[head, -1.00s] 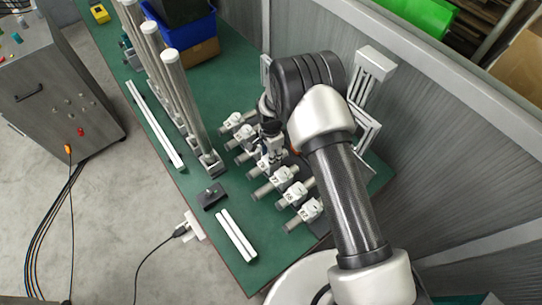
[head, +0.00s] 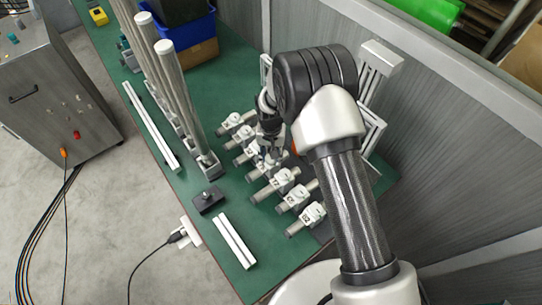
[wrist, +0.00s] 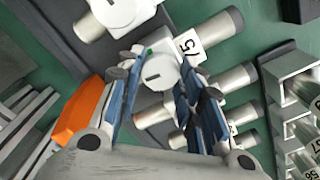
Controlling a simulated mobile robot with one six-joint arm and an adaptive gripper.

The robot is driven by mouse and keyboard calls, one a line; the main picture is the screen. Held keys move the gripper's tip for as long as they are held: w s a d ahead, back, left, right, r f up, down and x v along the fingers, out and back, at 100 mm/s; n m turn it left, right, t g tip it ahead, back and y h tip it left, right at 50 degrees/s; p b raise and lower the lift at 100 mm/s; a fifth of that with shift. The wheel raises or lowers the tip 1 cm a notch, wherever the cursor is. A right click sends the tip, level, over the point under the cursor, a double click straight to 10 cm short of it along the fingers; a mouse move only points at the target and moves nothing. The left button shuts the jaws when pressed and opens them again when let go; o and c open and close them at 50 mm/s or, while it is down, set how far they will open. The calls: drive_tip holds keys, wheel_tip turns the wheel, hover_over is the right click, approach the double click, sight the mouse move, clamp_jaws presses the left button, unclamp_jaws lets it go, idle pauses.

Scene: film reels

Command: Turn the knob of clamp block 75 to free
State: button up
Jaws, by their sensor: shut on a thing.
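In the wrist view, clamp block 75 has a white number label (wrist: 188,46) and a white round knob (wrist: 158,72) with a dark slot and a small green mark near its rim. My gripper (wrist: 160,78) has its two blue-padded fingers on either side of this knob, shut on it. The block grips a metal bar that shows to its upper right and lower left. In the head view, my gripper (head: 271,148) is over the middle of a row of clamp blocks, and it and my arm hide most of block 75.
Neighbouring clamp blocks (head: 283,179) stand close on both sides in the row. Tall metal posts (head: 183,100) rise to the left. A small black block (head: 209,199) and white rails (head: 233,240) lie on the green table at the front left. A grey wall stands right.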

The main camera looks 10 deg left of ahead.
drive_tip(key=n+b, duration=0.1)
drive_tip(key=n, duration=0.4)
drive_tip(key=shift+n, duration=0.4)
drive_tip(key=n+b, duration=0.1)
drive_tip(key=n, duration=0.8)
drive_tip(key=shift+n+b, duration=0.35)
drive_tip(key=shift+n, duration=0.05)
drive_tip(key=n, duration=0.4)
drive_tip(key=shift+n, duration=0.4)
drive_tip(key=o, duration=1.1)
drive_tip(key=shift+c, duration=0.2)
